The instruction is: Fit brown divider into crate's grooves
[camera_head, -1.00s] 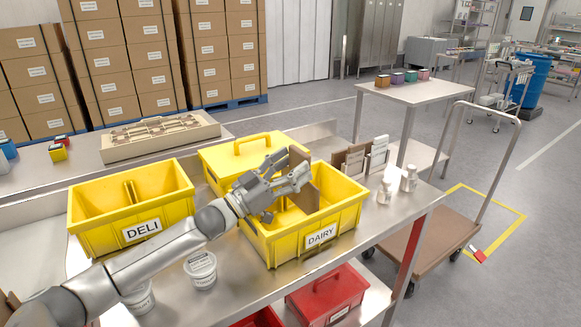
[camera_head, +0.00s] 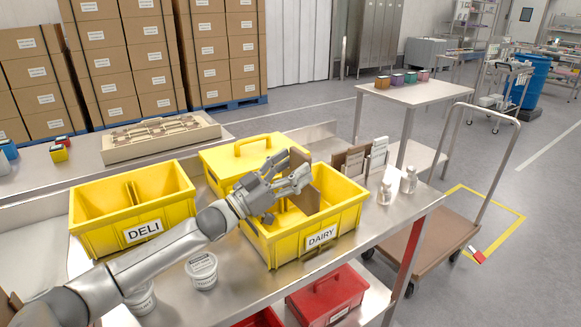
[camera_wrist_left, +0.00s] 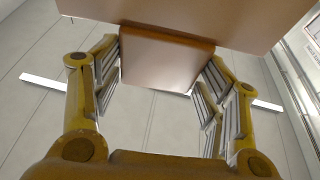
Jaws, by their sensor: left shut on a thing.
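The brown divider (camera_head: 305,190) is a flat board standing at a tilt over the yellow DAIRY crate (camera_head: 302,246), its lower part inside the crate's opening. My left gripper (camera_head: 298,178) is shut on it from the left, above the crate. In the left wrist view the divider's brown tab (camera_wrist_left: 166,58) sits between the two fingers (camera_wrist_left: 168,85), with the wider board beyond it. The divider's lower edge and the crate's grooves are mostly hidden, so I cannot tell whether they meet. My right gripper is not in view.
The yellow DELI crate (camera_head: 132,246) stands left with a yellow divider inside. A yellow lidded box (camera_head: 222,160) is behind the DAIRY crate. Brown and white boards (camera_head: 360,162) stand in a rack to the right, near two shakers (camera_head: 409,181). White tubs (camera_head: 202,271) stand in front.

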